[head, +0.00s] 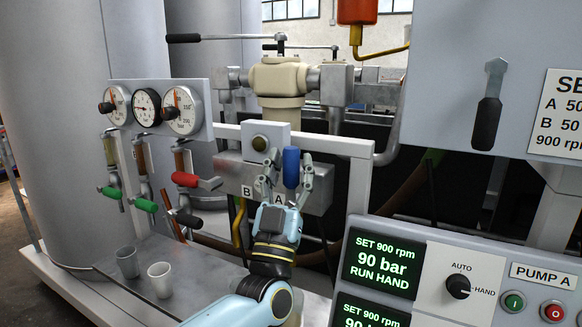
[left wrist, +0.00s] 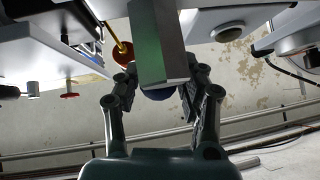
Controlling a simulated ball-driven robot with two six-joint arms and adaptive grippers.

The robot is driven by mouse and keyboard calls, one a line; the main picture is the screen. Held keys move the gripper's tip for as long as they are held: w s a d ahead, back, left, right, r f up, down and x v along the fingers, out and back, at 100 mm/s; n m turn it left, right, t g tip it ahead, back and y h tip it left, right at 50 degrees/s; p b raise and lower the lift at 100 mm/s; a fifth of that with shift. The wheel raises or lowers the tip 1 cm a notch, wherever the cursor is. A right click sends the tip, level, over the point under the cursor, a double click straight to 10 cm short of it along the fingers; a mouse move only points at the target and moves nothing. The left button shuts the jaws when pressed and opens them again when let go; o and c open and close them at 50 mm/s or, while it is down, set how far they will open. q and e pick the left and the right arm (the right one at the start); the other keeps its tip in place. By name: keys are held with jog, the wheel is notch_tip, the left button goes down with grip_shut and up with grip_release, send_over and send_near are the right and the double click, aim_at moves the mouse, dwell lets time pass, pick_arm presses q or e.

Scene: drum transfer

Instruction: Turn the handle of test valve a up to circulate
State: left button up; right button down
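The handle of test valve A has a blue grip (head: 291,168) that stands upright just above the label A (head: 279,198) on the grey valve block (head: 230,172). My left gripper (head: 289,163) is open, with one finger on each side of the blue grip. The gaps beside the grip look small, and contact cannot be made out. In the left wrist view the blue grip (left wrist: 160,94) shows between the spread fingers (left wrist: 162,88), partly hidden by a grey block. My right gripper is out of view.
A panel with several gauges (head: 145,108) and red, green and black valve handles stands to the left. Two cups (head: 159,279) stand on the skid. The pump control panel (head: 458,275) is at the lower right. A label B (head: 247,191) sits left of A.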

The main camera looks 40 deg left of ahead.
pick_arm(q)
jog(key=shift+o, duration=0.6)
jog(key=v, duration=1.2)
jog(key=s+f+m+g+h, duration=0.2)
jog(key=s+f+g+h, duration=0.1)
jog(key=f, duration=0.9)
jog(key=s+d+f+m+g+h, duration=0.1)
jog(key=s+f+m+g+h, duration=0.25)
jog(key=f, duration=0.75)
jog(key=s+f+m+g+h, duration=0.1)
jog(key=s+f+g+h, duration=0.3)
jog(key=f, duration=0.8)
jog(key=s+f+g, duration=0.4)
jog(key=s+f, duration=0.1)
jog(key=s, duration=0.5)
jog(key=s+f+g, duration=0.4)
jog(key=s+f, duration=0.2)
jog(key=s, duration=0.3)
jog(key=s+f+g, duration=0.5)
jog(key=s+f, duration=0.1)
jog(key=s, duration=0.4)
jog(key=shift+s+a+n, duration=0.25)
jog(key=shift+s+n, duration=0.1)
jog(key=shift+w+h, duration=0.1)
jog(key=shift+h, duration=0.15)
